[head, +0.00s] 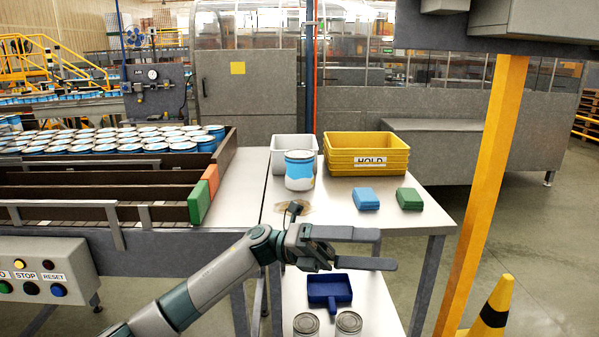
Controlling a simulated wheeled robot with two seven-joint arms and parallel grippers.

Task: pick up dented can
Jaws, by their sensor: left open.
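A blue and white can (299,171) stands upright on the steel table (420,228), in front of a light grey bin. Its lower part is white and tan; I cannot clearly make out a dent. My left gripper (388,249) is open and empty. It is at the table's front edge, nearer than the can and to its right, with its fingers pointing right. Two more cans (306,325) (348,323) show on the lower shelf, partly cut off by the frame. My right gripper is not in view.
A yellow HOLD bin (366,150) and the light grey bin (280,152) stand at the back. Blue (366,199) and green (409,199) blocks lie at the right. A tan patch (294,209) is before the can. A yellow post (487,190) stands right of the table. Crowded cans (120,140) fill the left conveyor.

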